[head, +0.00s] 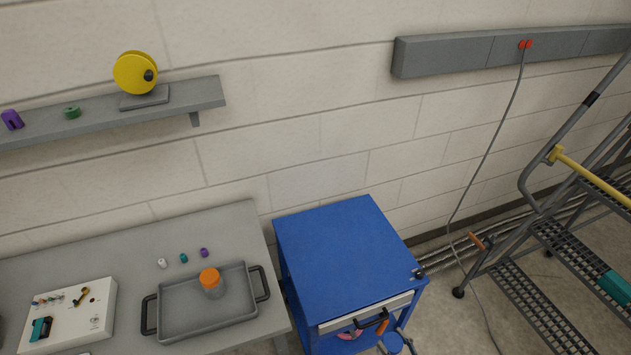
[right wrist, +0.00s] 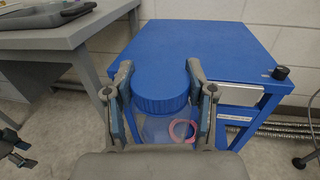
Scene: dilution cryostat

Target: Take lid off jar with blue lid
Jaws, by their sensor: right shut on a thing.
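The jar's blue ribbed lid (right wrist: 160,92) sits between the two fingers of my right gripper (right wrist: 160,82), which is shut on it from both sides. A clear jar body (right wrist: 158,130) shows under the lid, and the lid appears to be on it. In the head view the blue lid (head: 392,343) is at the bottom edge, just in front of the blue cabinet, with my right gripper (head: 391,342) around it. Dark gripper-like parts at the left edge of the right wrist view look like my left gripper (right wrist: 17,146), mostly cut off.
The blue cabinet (head: 335,250) has a pink ring (head: 349,334) at its front. On the grey table (head: 215,228) are a tray (head: 235,322) with an orange-lidded jar (head: 211,281), and a white box (head: 75,315). A ladder (head: 545,290) stands at right. The cabinet top is mostly clear.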

